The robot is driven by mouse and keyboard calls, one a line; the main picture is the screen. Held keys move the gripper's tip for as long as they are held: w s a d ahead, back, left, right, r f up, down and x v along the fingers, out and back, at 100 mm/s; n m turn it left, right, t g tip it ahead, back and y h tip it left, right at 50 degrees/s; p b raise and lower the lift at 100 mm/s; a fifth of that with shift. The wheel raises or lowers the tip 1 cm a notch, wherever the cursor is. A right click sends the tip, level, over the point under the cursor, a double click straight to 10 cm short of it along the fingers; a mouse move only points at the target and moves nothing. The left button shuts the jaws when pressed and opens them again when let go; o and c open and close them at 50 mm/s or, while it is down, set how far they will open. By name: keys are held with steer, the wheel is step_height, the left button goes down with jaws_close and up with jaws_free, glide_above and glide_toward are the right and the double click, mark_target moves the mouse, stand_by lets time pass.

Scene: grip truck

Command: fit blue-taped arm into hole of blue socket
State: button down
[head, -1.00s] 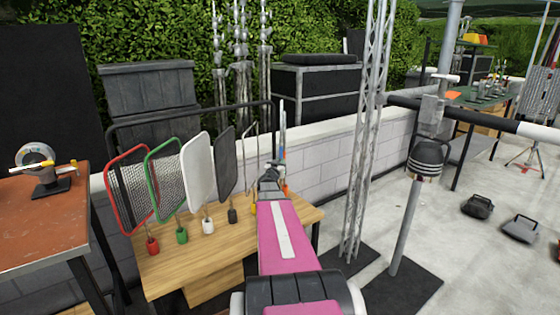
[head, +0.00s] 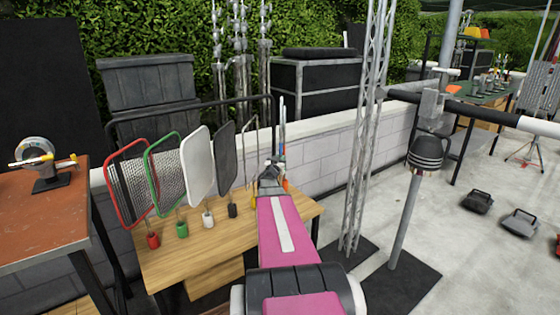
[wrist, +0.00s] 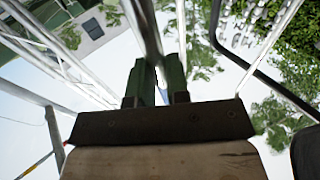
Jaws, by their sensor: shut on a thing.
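My gripper (head: 271,168) is at the far end of my pink arm, above the back right of the wooden table (head: 190,255). It is shut on a thin upright piece (head: 282,128), seen almost edge-on, with a bit of blue low on it. In the wrist view the dark green fingers of my gripper (wrist: 160,75) close around a grey rod (wrist: 146,28), with a small blue patch between them. I take this piece for the blue-taped arm, but cannot be sure. I cannot make out a blue socket; my arm hides part of the table.
Red (head: 152,240), green (head: 181,229), white (head: 207,219) and black (head: 232,210) holders with matching frames line the table to the left. A truss tower (head: 368,130) and a grey pole (head: 407,215) stand close on the right. A low wall (head: 330,155) runs behind.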

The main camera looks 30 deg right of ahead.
mark_target(280, 182)
steer(key=shift+a+f, duration=0.1)
steer(key=shift+f, duration=1.9)
stand_by(0.3)
steer(key=shift+f, duration=1.8)
steer(key=c, duration=1)
jaws_free()
steer(key=shift+s, duration=0.15)
steer(key=v, duration=1)
steer(key=shift+s+a+f, duration=0.15)
steer(key=shift+a+f, duration=0.1)
steer(key=shift+f, duration=0.1)
